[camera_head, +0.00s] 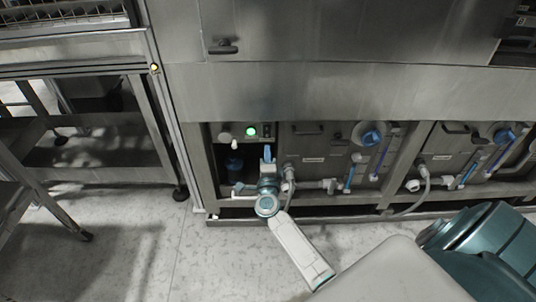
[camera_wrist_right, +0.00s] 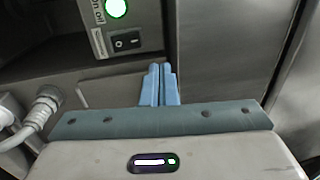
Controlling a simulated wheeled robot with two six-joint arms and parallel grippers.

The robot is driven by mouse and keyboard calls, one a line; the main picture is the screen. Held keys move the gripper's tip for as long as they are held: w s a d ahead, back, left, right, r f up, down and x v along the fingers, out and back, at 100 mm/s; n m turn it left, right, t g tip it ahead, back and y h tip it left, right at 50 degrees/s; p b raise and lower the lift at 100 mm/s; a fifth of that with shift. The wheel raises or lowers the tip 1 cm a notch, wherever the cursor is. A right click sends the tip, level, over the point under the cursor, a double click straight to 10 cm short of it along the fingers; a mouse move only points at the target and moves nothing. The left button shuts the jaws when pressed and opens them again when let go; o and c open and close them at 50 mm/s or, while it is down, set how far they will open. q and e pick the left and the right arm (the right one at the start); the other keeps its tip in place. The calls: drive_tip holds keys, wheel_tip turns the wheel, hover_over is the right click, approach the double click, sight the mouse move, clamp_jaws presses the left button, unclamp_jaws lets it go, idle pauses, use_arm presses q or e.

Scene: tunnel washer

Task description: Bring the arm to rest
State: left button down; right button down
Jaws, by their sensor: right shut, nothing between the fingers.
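My right arm reaches from the lower right of the head view to the low front of the washer (camera_head: 330,77). My right gripper (camera_head: 267,153) has blue fingers and stands in front of the open bay with the lit green light (camera_head: 250,131). In the right wrist view the two fingers of the gripper (camera_wrist_right: 160,70) are together with nothing between them. Just above and left of them is a black rocker switch (camera_wrist_right: 127,41) below the green light (camera_wrist_right: 116,8). The fingertips look apart from the switch. My left gripper is not in view.
Blue round caps (camera_head: 370,135), pipes and a grey hose (camera_head: 412,203) line the low bays to the right. A metal frame post (camera_head: 168,120) stands left of the bay. The grey floor (camera_head: 120,245) at lower left is mostly clear, with a metal stand (camera_head: 40,190) at the far left.

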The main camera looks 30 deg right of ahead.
drive_tip(key=shift+s+a+r, duration=0.1)
drive_tip(key=shift+s+a, duration=0.3)
drive_tip(key=shift+s, duration=0.25)
